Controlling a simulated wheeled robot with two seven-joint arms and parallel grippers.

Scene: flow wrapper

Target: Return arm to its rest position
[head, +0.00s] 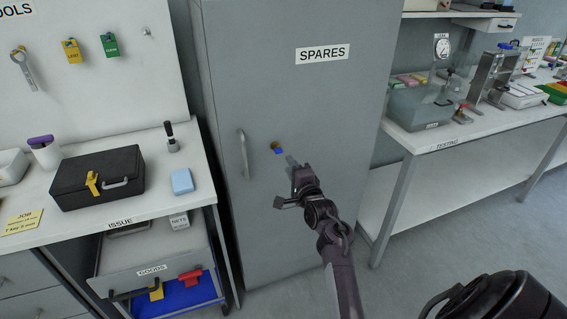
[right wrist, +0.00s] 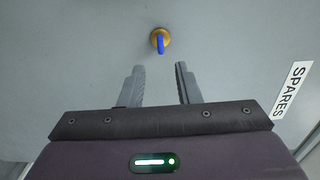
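My right gripper (head: 292,180) is in front of the grey SPARES cabinet (head: 300,95), just below its lock. In the right wrist view its two fingers (right wrist: 160,85) are apart with nothing between them. A blue key (head: 278,151) sits in the brass lock (head: 275,145) on the cabinet door. The key also shows in the right wrist view (right wrist: 160,45), beyond the fingertips and apart from them. The cabinet door is shut, with a vertical handle (head: 242,152) left of the lock. My left gripper is not in view.
Left is the ISSUE bench (head: 130,215) with a black case (head: 97,178), a blue block (head: 182,181) and an open GOODS drawer (head: 150,270) below. Right is the TESTING bench (head: 440,145) with equipment. Floor (head: 420,240) between cabinet and bench is clear.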

